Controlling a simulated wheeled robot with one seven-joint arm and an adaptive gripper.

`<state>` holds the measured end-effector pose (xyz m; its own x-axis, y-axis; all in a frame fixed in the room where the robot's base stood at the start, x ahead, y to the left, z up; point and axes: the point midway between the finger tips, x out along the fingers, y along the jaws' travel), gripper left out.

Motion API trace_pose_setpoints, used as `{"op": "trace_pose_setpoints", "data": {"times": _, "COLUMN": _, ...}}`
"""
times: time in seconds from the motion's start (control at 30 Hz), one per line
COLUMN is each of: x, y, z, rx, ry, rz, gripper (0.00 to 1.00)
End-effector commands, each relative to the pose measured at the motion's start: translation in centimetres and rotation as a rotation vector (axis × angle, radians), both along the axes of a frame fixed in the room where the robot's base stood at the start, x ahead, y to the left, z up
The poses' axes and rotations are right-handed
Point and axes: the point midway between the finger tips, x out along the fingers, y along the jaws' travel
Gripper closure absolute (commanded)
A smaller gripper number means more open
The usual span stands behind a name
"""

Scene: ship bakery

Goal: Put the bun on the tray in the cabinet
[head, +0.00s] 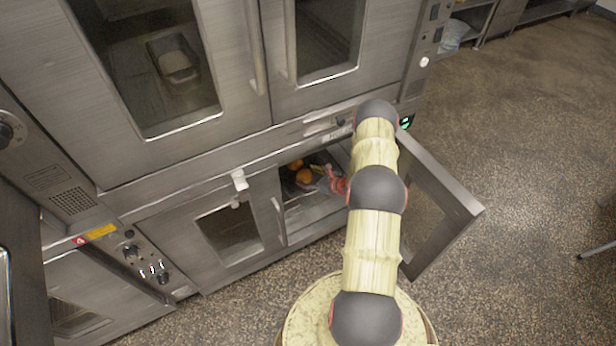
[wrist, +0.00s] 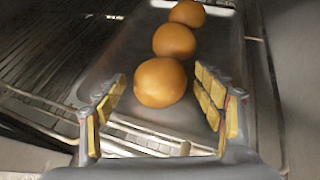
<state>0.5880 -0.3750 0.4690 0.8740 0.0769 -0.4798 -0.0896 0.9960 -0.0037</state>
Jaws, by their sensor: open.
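In the wrist view three round, orange-brown buns sit in a row on a grey metal tray (wrist: 225,50): a near bun (wrist: 160,82), a middle bun (wrist: 174,41) and a far bun (wrist: 187,13). My gripper (wrist: 161,88) is open and empty. Its yellow-padded fingers stand left and right of the near bun, which appears at or just beyond the fingertips. In the head view the buns (head: 304,175) show inside the open lower cabinet (head: 312,212), with my gripper (head: 326,174) reaching in; my arm hides part of the opening.
The cabinet's door (head: 462,200) hangs open to the right of my arm. A wire rack (wrist: 45,75) lies under and left of the tray. Closed oven doors (head: 230,235) flank and top the opening.

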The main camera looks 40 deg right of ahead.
Motion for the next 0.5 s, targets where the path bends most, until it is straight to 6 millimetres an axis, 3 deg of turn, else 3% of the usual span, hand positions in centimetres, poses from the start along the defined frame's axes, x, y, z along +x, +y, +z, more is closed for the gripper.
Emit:
{"op": "trace_pose_setpoints", "data": {"times": 0.37, "x": 0.0, "y": 0.0, "z": 0.3, "rx": -0.001, "ry": -0.001, "rz": 0.000, "gripper": 0.27}}
{"op": "trace_pose_setpoints", "data": {"times": 0.5, "x": -1.3, "y": -0.2, "z": 1.1, "rx": 0.002, "ry": 0.001, "rz": -0.002, "gripper": 0.27}}
